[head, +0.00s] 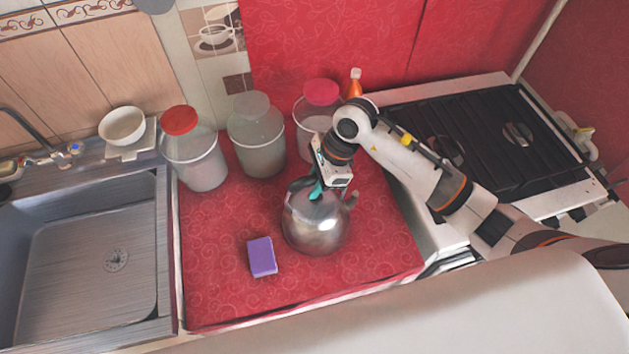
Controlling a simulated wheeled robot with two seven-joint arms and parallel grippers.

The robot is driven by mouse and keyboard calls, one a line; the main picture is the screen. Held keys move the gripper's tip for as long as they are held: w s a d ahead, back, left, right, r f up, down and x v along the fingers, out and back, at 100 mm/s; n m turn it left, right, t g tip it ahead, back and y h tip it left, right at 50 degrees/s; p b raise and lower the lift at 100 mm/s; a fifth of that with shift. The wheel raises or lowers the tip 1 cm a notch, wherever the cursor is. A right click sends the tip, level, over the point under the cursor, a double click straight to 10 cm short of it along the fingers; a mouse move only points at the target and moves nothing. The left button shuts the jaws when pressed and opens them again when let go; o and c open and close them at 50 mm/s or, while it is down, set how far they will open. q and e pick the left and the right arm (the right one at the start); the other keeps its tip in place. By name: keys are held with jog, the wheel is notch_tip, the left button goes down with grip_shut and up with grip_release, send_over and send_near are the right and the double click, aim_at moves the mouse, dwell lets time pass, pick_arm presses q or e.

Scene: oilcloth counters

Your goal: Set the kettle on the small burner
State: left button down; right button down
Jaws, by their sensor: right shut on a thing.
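A shiny metal kettle (316,226) is on the red oilcloth counter (215,295), left of the stove. My right gripper (316,190) is over the kettle's top, shut on its handle, which is partly hidden by the gripper. I cannot tell whether the kettle's base touches the cloth. The stove (455,108) stands to the right with a dark grate over its top. Two burners show under the grate, a left burner (446,150) and a right burner (518,134); my right arm passes close in front of the left one. My left gripper is not in view.
A purple sponge (262,257) lies left of the kettle. A metal sink (85,250) is at left. The front of the counter is clear.

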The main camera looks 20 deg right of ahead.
jog(key=c, duration=1.6)
grip_release()
jog(key=o, duration=0.3)
jog(key=shift+s, duration=0.1)
jog(key=shift+o, duration=0.2)
